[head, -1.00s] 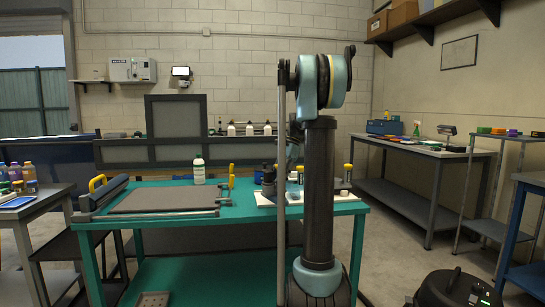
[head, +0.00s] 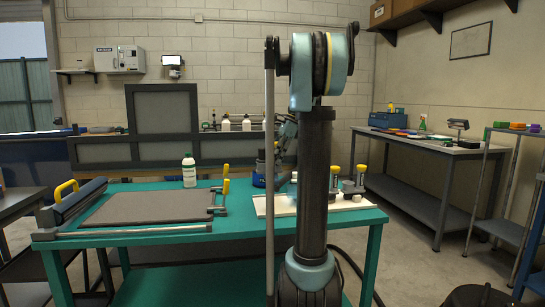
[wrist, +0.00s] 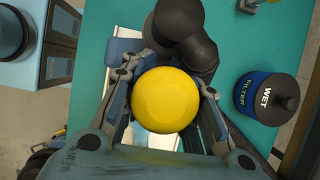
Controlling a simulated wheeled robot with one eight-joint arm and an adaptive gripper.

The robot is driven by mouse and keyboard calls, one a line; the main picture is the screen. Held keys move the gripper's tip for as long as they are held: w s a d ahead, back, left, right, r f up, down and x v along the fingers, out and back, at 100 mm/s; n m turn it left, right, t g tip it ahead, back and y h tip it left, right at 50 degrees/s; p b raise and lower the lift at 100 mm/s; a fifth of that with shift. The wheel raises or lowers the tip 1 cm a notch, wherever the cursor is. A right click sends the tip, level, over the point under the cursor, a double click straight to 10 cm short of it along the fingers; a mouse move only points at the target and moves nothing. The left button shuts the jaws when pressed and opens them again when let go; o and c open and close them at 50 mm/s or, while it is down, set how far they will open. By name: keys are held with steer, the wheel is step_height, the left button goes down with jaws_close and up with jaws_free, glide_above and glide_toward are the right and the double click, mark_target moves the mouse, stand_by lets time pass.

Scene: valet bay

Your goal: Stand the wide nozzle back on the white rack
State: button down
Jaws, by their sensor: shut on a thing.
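In the wrist view my gripper (wrist: 168,104) is shut on a piece with a round yellow top, which I take to be the wide nozzle (wrist: 166,99). I see it from above, so its lower part is hidden. The white rack (head: 262,208) lies on the green table in the head view, partly hidden by my arm. Two yellow-topped pieces (head: 335,170) (head: 361,170) stand at its right part. A pale strip, likely the rack, shows below the yellow top in the wrist view. In the head view my arm hides the held nozzle.
A dark bent pipe-like part (wrist: 188,38) is close beside the held piece. A blue wet-filter canister (wrist: 257,97) stands to its right. On the green table (head: 150,240) are a grey mat (head: 145,207) and a white bottle (head: 189,172). A side bench (head: 440,150) stands at right.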

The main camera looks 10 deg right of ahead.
mark_target(275, 173)
steer(key=shift+w+d, duration=0.1)
steer(key=shift+w, duration=0.1)
steer(key=shift+f, duration=3.9)
steer(key=shift+s+a+r, duration=0.1)
steer(key=shift+a, duration=0.1)
steer(key=shift+f, duration=1.85)
steer(key=c, duration=1.1)
jaws_free()
